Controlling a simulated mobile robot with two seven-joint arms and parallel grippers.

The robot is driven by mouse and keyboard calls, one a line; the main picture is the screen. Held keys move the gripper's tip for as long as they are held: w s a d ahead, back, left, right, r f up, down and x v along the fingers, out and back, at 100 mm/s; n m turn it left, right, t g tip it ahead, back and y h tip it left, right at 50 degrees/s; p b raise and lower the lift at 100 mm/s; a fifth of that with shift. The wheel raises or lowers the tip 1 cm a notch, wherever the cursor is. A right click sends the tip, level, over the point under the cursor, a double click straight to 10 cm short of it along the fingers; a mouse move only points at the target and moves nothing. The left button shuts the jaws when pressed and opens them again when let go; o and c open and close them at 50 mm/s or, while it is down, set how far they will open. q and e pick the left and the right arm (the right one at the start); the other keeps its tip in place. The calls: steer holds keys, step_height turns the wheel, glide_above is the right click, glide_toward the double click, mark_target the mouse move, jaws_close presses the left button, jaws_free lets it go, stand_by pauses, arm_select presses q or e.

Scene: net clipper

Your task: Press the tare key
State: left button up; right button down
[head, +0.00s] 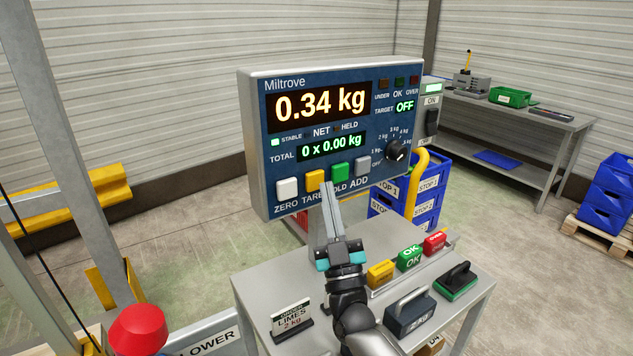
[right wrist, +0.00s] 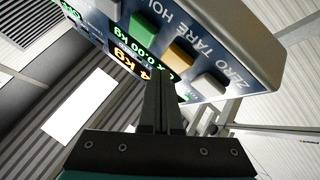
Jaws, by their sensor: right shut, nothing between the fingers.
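The yellow tare key (head: 317,180) sits in the bottom row of the blue Miltrove indicator panel (head: 283,75), between the white zero key (head: 287,188) and the green hold key (head: 340,173). The display reads 0.34 kg, and the stable lamp is lit. My right gripper (head: 329,190) is shut and empty, its fingertips pointing up at the lower right edge of the tare key. In the right wrist view the shut fingers (right wrist: 160,82) are close to the yellow key (right wrist: 180,55); I cannot tell whether they touch it. My left gripper is out of view.
Below the panel, a grey table holds a limes card (head: 291,318), yellow, green and red blocks, a handled 2 kg weight (head: 409,315) and a black-and-green stamp-like item (head: 457,281). A red knob (head: 138,330) stands at the lower left. Blue bins (head: 430,190) stand behind.

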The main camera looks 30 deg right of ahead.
steer(key=shift+w, duration=0.15)
stand_by(0.3)
steer(key=shift+w, duration=0.3)
steer(key=shift+w, duration=0.4)
stand_by(0.5)
steer(key=shift+s, duration=0.1)
steer(key=shift+s+p, duration=0.3)
steer(key=shift+s, duration=0.45)
steer(key=shift+s, duration=0.1)
steer(key=s+p, duration=0.1)
steer(key=s, duration=0.1)
steer(key=s+p, duration=0.1)
steer(key=s, duration=0.1)
steer(key=shift+s+d+p, duration=0.2)
steer(key=shift+s+p, duration=0.1)
steer(key=shift+s, duration=0.1)
